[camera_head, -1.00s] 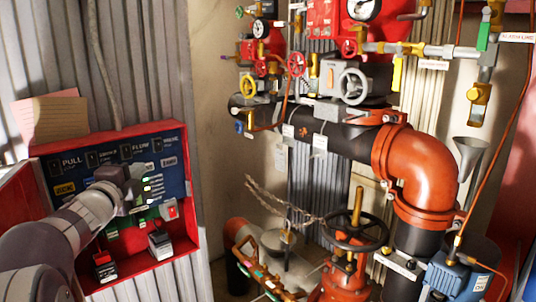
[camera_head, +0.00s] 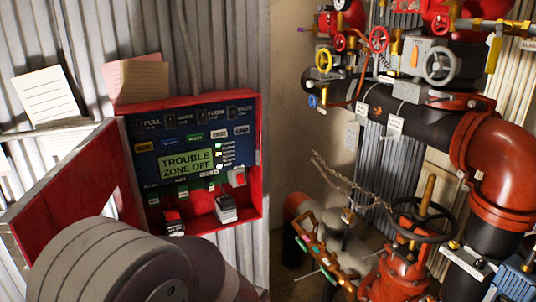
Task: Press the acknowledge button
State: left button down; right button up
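An open red alarm panel box (camera_head: 257,150) hangs on the corrugated wall at left. My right gripper is not in view.
The red panel door (camera_head: 70,190) stands swung open to the left. Black and red batteries or blocks (camera_head: 173,222) sit in the box bottom. Papers (camera_head: 47,98) are on the wall. Red and black pipes, gauges and a black handwheel (camera_head: 420,220) fill the right.

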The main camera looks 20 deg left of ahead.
aim_at(145, 146)
jog(key=u, duration=1.65)
